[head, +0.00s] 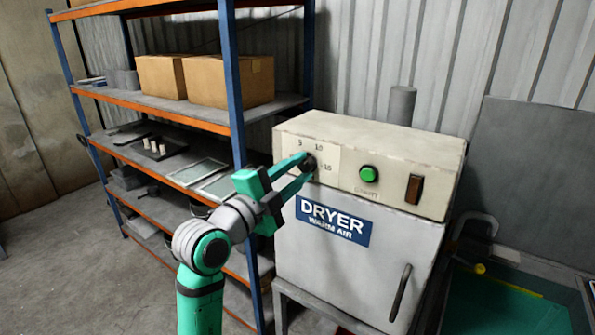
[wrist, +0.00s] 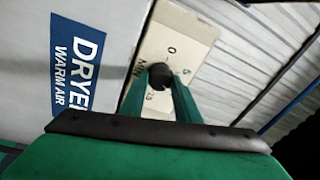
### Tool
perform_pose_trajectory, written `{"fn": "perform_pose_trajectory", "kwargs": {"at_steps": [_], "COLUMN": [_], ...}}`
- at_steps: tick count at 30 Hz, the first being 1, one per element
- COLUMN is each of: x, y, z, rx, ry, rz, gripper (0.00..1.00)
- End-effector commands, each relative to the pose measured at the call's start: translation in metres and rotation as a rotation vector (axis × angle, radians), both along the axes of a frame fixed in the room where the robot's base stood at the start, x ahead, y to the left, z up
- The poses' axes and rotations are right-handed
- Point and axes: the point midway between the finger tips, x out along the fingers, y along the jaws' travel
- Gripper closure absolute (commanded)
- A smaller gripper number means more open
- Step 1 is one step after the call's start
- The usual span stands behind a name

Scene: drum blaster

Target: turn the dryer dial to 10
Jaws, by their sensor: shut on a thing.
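The dryer (head: 345,260) is a cream cabinet with a blue "DRYER WARM AIR" sign, and its sign also shows in the wrist view (wrist: 75,65). Its dark round dial (head: 309,163) sits on a pale scale plate at the upper left of the front, with 5, 10 and 15 marked around it. My gripper (head: 306,165) has its two green fingers on either side of the dial, shut on it. In the wrist view the dial (wrist: 160,76) is between the fingertips. The dial's pointer is not clear, so I cannot tell its setting.
A green button (head: 369,174) and a brown rocker switch (head: 414,189) are to the right of the dial. A dark door handle (head: 400,293) is below. A blue and orange shelf (head: 232,80) with cardboard boxes (head: 228,82) stands close on the left.

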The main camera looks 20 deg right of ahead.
Motion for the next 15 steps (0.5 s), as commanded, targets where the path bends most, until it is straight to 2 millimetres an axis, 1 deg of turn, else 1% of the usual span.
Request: {"fn": "perform_pose_trajectory", "kwargs": {"at_steps": [11, 12, 14, 15], "x": [-0.0003, -0.0002, -0.0002, -0.0002], "y": [0.0, -0.0001, -0.0001, -0.0001], "z": [-0.0005, -0.0005, -0.0005, -0.0004], "rx": [0.004, 0.004, 0.004, 0.004], "ry": [-0.002, -0.002, -0.002, -0.002], "rz": [-0.001, -0.001, -0.001, -0.001], "gripper": [0.93, 0.69, 0.54, 0.52]}}
